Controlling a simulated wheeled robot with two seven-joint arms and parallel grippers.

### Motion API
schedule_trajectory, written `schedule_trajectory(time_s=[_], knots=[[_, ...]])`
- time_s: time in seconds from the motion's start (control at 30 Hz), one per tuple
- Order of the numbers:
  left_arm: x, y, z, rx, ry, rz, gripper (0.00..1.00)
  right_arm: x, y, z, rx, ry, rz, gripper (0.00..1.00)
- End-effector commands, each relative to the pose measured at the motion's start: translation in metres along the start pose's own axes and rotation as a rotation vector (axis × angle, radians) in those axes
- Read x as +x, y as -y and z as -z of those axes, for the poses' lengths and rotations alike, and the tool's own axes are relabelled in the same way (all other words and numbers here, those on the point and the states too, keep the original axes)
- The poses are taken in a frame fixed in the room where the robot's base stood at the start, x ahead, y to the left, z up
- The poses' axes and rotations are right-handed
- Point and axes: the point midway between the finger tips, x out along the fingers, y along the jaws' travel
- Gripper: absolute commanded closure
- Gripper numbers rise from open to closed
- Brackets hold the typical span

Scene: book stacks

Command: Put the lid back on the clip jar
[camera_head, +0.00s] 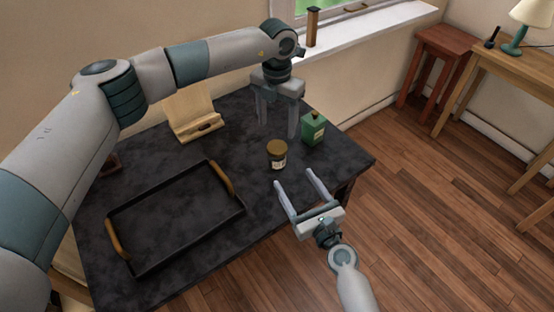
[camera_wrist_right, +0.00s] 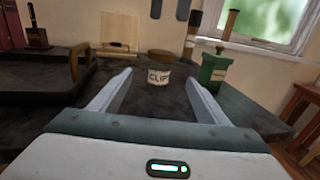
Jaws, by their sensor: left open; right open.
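The clip jar (camera_head: 279,161) is a small pale-labelled jar standing upright on the dark table, near its right part. A brown lid (camera_head: 276,147) sits on top of it; I cannot tell how well it is seated. In the right wrist view the jar (camera_wrist_right: 159,76) shows the label "CLIP", with the brown lid (camera_wrist_right: 160,56) above. My left gripper (camera_head: 277,122) is open and empty, pointing down behind the jar. My right gripper (camera_head: 293,179) is open and empty in front of the jar; its fingers point towards it, with the jar beyond their tips.
A black tray (camera_head: 180,250) with wooden handles fills the table's left front. A wooden stand (camera_head: 190,112) is at the back. The table's right edge (camera_head: 355,175) is close to the bottle.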

Motion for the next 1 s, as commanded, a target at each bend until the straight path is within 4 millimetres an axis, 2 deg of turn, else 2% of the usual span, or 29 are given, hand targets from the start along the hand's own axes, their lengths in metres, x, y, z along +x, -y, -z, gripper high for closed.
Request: schedule_trajectory(time_s=[0.1,0.6,0.8,1.0], knots=[[0.0,0.0,0.0,0.0,0.0,0.0,0.38,0.021,0.0,-0.001,0.001,0.001,0.0,0.31],[0.0,0.0,0.0,0.0,0.0,0.0,0.38,0.101,0.0,-0.001,0.0,0.001,-0.001,0.31],[0.0,0.0,0.0,0.0,0.0,0.0,0.38,0.122,0.0,-0.001,0.001,0.001,-0.001,0.31],[0.0,0.0,0.0,0.0,0.0,0.0,0.38,0.129,0.0,0.0,0.0,0.0,-0.001,0.31]])
